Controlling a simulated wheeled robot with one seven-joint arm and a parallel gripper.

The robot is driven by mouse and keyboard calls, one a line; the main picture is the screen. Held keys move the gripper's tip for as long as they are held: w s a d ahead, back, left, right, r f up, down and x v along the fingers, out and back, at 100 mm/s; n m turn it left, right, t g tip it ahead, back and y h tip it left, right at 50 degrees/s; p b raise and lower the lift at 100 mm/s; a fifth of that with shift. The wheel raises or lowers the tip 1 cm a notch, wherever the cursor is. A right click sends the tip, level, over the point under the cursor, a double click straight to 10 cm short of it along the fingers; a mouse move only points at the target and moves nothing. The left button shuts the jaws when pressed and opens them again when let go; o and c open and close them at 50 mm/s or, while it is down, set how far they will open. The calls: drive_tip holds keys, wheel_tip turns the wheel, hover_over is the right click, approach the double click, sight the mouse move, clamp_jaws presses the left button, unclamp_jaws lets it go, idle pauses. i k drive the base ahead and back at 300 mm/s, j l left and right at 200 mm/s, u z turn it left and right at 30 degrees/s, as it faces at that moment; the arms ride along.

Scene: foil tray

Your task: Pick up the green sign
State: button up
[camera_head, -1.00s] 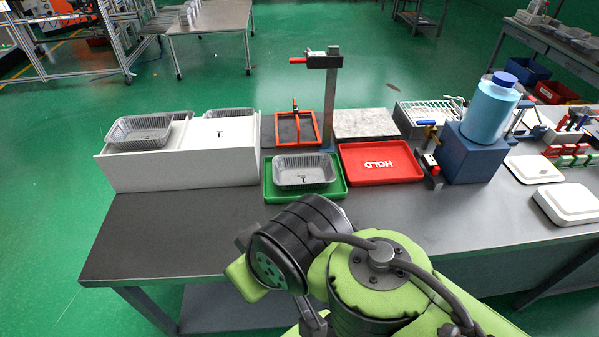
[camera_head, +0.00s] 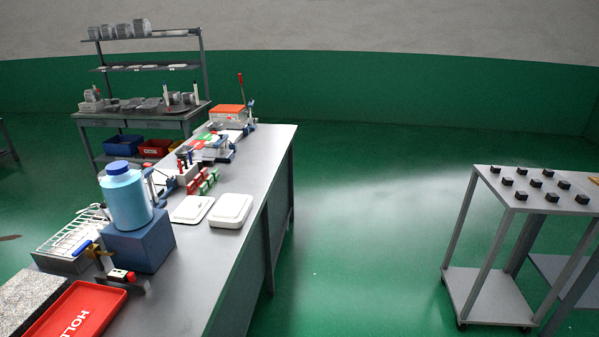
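I cannot make out a green sign for certain. A small flat green and red item (camera_head: 203,139) lies toward the far end of the long grey table, too small to read. Nearer, several small green pieces (camera_head: 208,182) stand in a row beside red ones on the same table. My gripper and arm are not in this view.
A red HOLD tray (camera_head: 78,312), a blue block (camera_head: 139,243) with a light-blue bottle (camera_head: 125,200), a wire rack (camera_head: 72,236) and white lidded boxes (camera_head: 231,210) crowd the table (camera_head: 190,290). A cart (camera_head: 540,194) with black blocks stands right. Green floor between is clear.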

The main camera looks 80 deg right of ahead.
sight(216, 173)
drive_tip(key=z, duration=2.05)
drive_tip(key=i+l+u, duration=0.65)
drive_tip(key=l+u, duration=0.25)
drive_tip(key=l, duration=0.2)
drive_tip(key=i+l+u, duration=0.2)
drive_tip(key=l+u, duration=0.25)
drive_tip(key=l, duration=0.2)
drive_tip(key=l+u, duration=0.45)
drive_tip(key=l, duration=0.3)
drive_tip(key=l+u, duration=0.45)
drive_tip(key=l, duration=0.35)
drive_tip(key=k+l+u, duration=0.15)
drive_tip(key=l+u, duration=0.3)
drive_tip(key=l, duration=0.25)
drive_tip(key=i+l, duration=0.25)
drive_tip(key=i, duration=0.2)
